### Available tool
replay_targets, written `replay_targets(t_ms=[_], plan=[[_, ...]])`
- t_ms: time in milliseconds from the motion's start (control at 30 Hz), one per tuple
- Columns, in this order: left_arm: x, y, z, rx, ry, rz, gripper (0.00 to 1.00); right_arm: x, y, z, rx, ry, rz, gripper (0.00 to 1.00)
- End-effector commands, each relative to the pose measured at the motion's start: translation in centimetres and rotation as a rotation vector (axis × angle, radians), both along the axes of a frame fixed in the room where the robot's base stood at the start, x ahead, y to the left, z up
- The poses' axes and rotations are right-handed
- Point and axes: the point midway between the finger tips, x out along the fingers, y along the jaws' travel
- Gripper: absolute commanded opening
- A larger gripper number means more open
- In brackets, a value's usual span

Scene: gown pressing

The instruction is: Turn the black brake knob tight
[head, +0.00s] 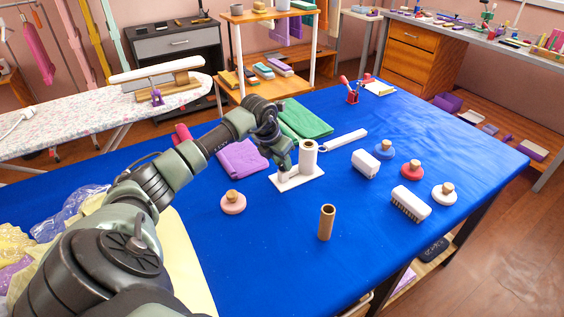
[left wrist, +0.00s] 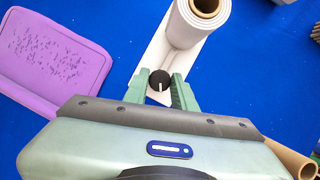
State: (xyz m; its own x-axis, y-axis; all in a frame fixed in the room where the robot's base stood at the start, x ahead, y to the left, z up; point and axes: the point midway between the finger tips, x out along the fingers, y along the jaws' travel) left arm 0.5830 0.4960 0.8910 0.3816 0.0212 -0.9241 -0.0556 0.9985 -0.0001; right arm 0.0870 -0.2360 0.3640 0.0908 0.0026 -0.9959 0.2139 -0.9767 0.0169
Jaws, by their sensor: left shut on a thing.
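The black brake knob (left wrist: 159,80) is round with a white line across it, in the left wrist view. It sits on the near end of a white base plate (head: 310,183). A white paper roll (head: 308,160) stands upright on the same plate, and it also shows in the left wrist view (left wrist: 184,30). My left gripper (left wrist: 160,86) is shut on the knob from above, one finger on each side. In the head view my left gripper (head: 284,168) hides the knob. My right gripper is in neither view.
A bare cardboard tube (head: 326,222) stands in front of the plate. A pink round-handled disc (head: 233,202) lies to the left.

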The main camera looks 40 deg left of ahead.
Motion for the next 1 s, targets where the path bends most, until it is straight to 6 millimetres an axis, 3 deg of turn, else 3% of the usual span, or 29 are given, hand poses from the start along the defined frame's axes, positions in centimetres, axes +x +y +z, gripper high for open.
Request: replay_targets(t_ms=[400,1000], plan=[[0.1,0.4,-0.1,0.000,-0.003,-0.314,0.00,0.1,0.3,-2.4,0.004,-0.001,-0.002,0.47],[0.4,0.5,0.1,-0.002,-0.005,-0.872,0.00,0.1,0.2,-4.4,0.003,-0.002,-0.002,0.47]])
